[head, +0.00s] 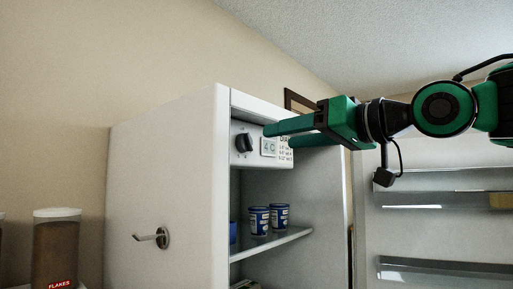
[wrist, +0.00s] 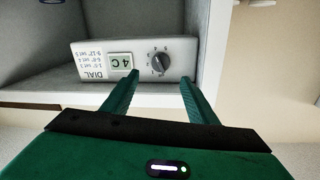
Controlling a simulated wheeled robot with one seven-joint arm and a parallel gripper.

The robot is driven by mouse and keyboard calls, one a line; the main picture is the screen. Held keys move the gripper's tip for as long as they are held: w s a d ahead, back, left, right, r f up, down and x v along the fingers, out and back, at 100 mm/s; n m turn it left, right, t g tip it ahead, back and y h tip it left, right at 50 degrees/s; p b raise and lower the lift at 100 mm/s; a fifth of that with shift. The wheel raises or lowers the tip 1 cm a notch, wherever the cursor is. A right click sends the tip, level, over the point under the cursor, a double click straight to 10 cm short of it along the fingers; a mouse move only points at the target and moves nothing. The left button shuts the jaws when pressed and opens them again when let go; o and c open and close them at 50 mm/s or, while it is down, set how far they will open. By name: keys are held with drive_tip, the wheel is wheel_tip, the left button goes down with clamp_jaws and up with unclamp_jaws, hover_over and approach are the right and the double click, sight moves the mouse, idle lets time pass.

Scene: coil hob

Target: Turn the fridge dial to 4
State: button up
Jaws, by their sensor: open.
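The fridge dial is a dark round knob (head: 243,143) on a white control panel inside the top of the open fridge. It also shows upside down in the wrist view (wrist: 159,60), with small marks around it too small to read surely. Beside it a small display (head: 268,147) reads 4 C, next to a printed DIAL label (wrist: 92,66). My green gripper (head: 280,134) is open and empty, to the right of the dial and apart from it. In the wrist view the dial lies between and beyond my fingertips (wrist: 159,77). I cannot tell the knob's setting.
The white fridge cabinet (head: 170,185) stands against a beige wall. Blue tubs (head: 260,219) sit on a shelf below the panel. The open door with racks (head: 430,205) is at the right. A flakes jar (head: 57,245) is at the left.

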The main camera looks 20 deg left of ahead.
sight(251, 142)
drive_tip(key=x, duration=1)
drive_tip(key=shift+w+a, duration=0.1)
drive_tip(key=shift+a, duration=0.05)
drive_tip(key=shift+c, duration=0.7)
drive_tip(key=c, duration=0.9)
